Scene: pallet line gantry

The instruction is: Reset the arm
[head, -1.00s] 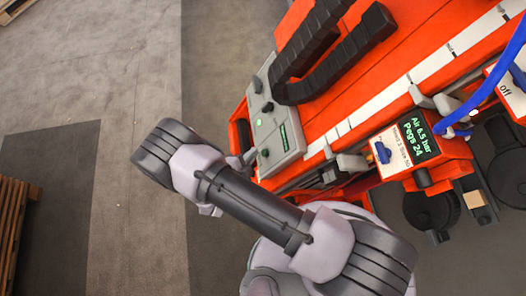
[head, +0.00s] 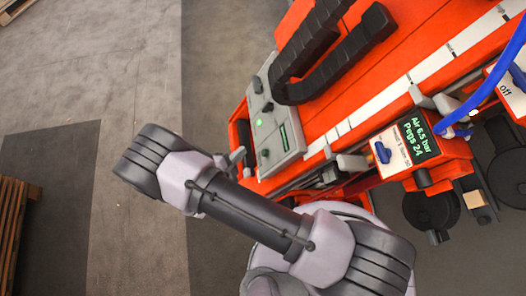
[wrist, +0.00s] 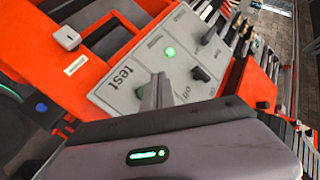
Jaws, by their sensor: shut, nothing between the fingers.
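My gripper (wrist: 158,92) shows in the wrist view with its two narrow grey fingers together and nothing between them. The fingers stand in front of a pale grey control panel (wrist: 128,98) marked "test", with a lit green button and black switches. I cannot tell whether the fingertips touch the panel. In the head view, my arm reaches from the bottom middle up to the left, and its links mostly hide the gripper. The same grey panel (head: 276,125) lies just right of the arm there.
The orange machine (head: 345,80) fills the upper right, with a black cable chain (head: 335,50) on top. A display box (head: 405,145) reads "Air 6.5 bar, Pegs 24". A blue hose (head: 480,95) hangs at the right. A wooden pallet (head: 12,230) lies at far left; open floor between.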

